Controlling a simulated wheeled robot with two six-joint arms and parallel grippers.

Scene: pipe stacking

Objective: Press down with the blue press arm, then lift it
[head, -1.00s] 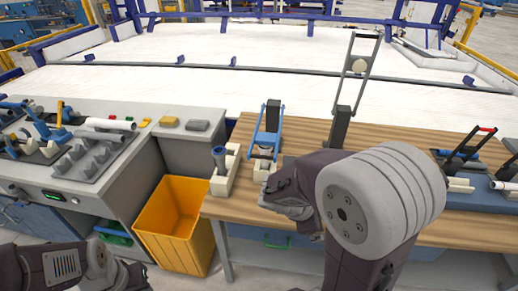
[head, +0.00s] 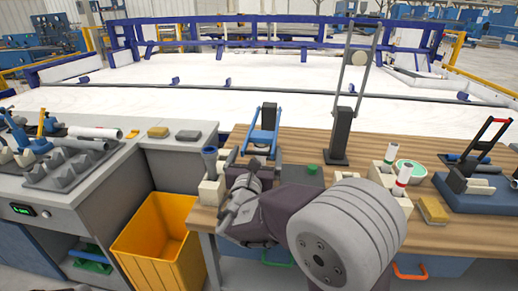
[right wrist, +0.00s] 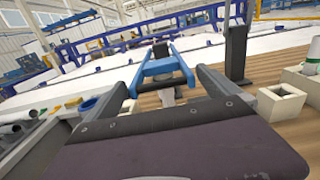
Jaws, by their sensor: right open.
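The blue press arm (head: 263,128) stands raised on its dark post at the back of the wooden bench, in front of my right gripper. In the right wrist view the blue press arm (right wrist: 165,66) shows beyond and between the two fingers, with its dark cross handle toward me. My right gripper (head: 240,196) is open and empty, low over the bench's near left part; its fingers also frame the right wrist view (right wrist: 168,88). The press base is partly hidden by my gripper. My left gripper is out of view.
A pale block with a blue ring (head: 209,153) stands just left of the press. A tall grey lever press (head: 341,125) stands to the right. A yellow bin (head: 155,240) is below left.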

